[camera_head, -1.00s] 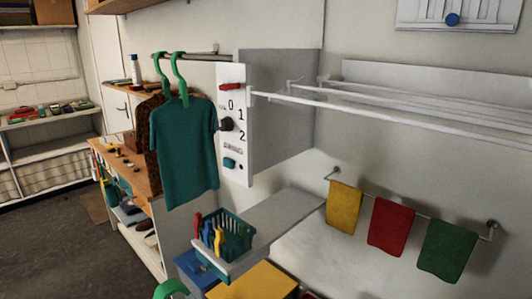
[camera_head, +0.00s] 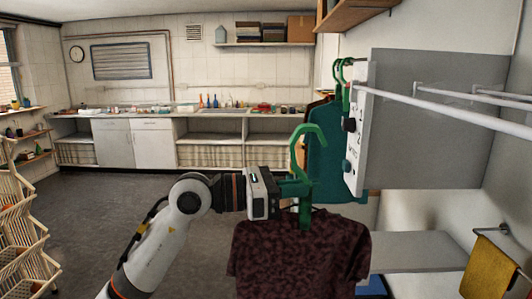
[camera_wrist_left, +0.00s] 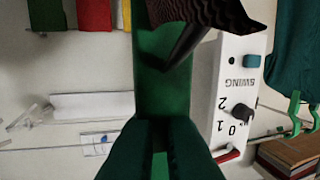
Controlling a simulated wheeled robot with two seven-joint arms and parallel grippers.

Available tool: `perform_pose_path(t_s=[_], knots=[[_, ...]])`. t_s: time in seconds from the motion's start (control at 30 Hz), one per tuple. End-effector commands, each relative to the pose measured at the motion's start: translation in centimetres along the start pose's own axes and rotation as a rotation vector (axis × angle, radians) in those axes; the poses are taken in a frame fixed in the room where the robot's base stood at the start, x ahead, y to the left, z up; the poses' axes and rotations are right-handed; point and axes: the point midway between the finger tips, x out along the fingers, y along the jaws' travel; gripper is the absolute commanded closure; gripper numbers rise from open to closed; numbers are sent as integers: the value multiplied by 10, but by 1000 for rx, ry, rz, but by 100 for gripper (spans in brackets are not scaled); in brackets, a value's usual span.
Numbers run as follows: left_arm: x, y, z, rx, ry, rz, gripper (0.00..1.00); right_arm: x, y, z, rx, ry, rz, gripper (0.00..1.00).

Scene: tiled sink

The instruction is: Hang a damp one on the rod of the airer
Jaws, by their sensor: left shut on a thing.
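My left gripper (camera_head: 296,188) is shut on a green hanger (camera_head: 304,150) whose hook points up. A dark maroon mottled shirt (camera_head: 300,255) hangs from this hanger. In the left wrist view the hanger (camera_wrist_left: 163,90) runs up from between the fingers, with part of the dark shirt (camera_wrist_left: 225,12) at the top. The airer's white rod (camera_head: 440,106) is to the right of and above the held shirt, apart from it. A teal shirt (camera_head: 325,150) hangs behind my gripper, with a brown patterned garment partly hidden beside it. My right gripper is out of view.
A white panel with knobs (camera_head: 354,125) and a grey board (camera_head: 420,120) stand between the held hanger and the wall. A shelf (camera_head: 420,252) juts out below. A yellow cloth (camera_head: 490,270) hangs lower right. Wire baskets (camera_head: 25,230) stand at left; the floor between is clear.

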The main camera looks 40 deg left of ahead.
Motion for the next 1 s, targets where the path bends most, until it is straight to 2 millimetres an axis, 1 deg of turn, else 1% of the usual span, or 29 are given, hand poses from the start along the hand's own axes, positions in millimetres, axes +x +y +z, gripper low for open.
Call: perform_pose_path(t_s=[0.03, 0.1, 0.2, 0.3, 0.4, 0.53, 0.67, 1.0], knots=[[-11, 0, -21, 15, 10, 1, 100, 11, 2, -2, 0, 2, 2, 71], [-27, 3, -46, 13, 8, 4, 100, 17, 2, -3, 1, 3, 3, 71], [-47, 10, -74, 9, 7, 6, 100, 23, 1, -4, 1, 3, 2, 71], [-63, 16, -92, 5, 5, 5, 100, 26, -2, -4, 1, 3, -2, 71], [-71, 20, -101, 2, 2, 3, 100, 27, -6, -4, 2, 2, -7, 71], [-72, 22, -105, -1, 0, 4, 100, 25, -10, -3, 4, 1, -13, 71], [-64, 23, -106, -1, 1, 5, 100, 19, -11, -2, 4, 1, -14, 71], [-37, 29, -106, -1, 1, 5, 100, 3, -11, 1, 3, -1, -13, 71]])
